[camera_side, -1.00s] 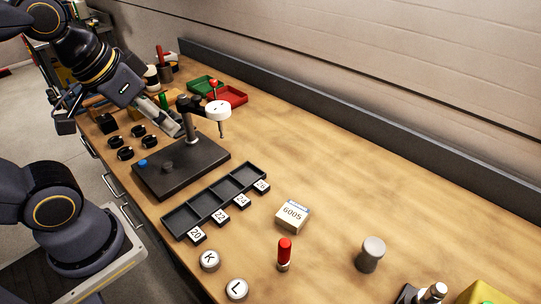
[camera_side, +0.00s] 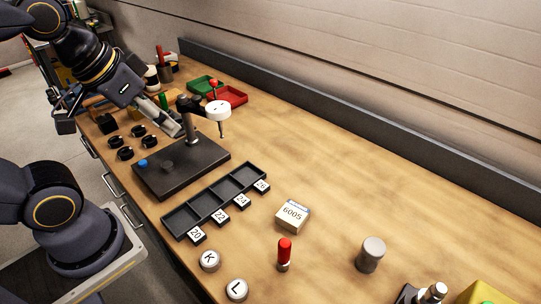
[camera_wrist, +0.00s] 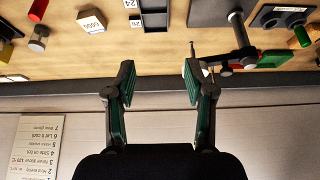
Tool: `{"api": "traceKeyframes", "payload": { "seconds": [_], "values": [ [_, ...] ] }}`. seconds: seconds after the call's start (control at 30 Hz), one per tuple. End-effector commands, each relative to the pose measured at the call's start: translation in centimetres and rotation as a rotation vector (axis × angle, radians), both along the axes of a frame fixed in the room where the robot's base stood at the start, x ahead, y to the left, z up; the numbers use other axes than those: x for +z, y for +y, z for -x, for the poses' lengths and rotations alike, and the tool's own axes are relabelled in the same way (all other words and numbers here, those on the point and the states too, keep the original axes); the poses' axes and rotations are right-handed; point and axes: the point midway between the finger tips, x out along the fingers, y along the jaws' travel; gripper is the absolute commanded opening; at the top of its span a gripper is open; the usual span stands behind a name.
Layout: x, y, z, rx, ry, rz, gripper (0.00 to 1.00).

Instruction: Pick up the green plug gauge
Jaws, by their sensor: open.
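A green upright cylinder (camera_side: 163,101), which looks like the green plug gauge, stands at the back left of the bench, partly hidden by my arm. In the wrist view a green cylinder (camera_wrist: 302,37) shows at the upper right, beside a dark block. My gripper (camera_wrist: 158,82) is open and empty, its two green-padded fingers apart. The gauge lies off to the right of the fingers in that view, not between them. In the side view my gripper is up over the left part of the bench, near the dial stand.
A dial stand on a dark base (camera_side: 205,162) stands close to my gripper. A black compartment tray (camera_side: 168,224), a 6005 box (camera_side: 292,216), a red-handled gauge (camera_side: 285,250) and a grey cylinder (camera_side: 371,255) stand nearer. Green (camera_side: 203,83) and red (camera_side: 235,97) trays lie behind. The bench's right middle is clear.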

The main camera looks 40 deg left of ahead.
Motion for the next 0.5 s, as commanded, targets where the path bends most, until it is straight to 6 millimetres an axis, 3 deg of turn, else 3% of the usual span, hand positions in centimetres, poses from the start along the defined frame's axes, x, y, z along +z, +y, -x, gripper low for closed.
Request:
{"api": "traceKeyframes", "payload": {
  "seconds": [0.07, 0.13, 0.27, 0.37, 0.5],
  "values": [
    [0.1, 0.0, -0.3, -0.045, -0.013, -0.025, 0.54],
    [1.0, 0.0, -1.7, -0.139, -0.092, -0.083, 0.54],
    [5.9, 0.4, -7.0, -0.377, -0.402, -0.314, 0.54],
    [9.2, 2.2, -11.8, -0.499, -0.59, -0.567, 0.54],
    [11.7, 7.3, -17.6, -0.564, -0.693, -0.99, 0.54]
  ]
}}
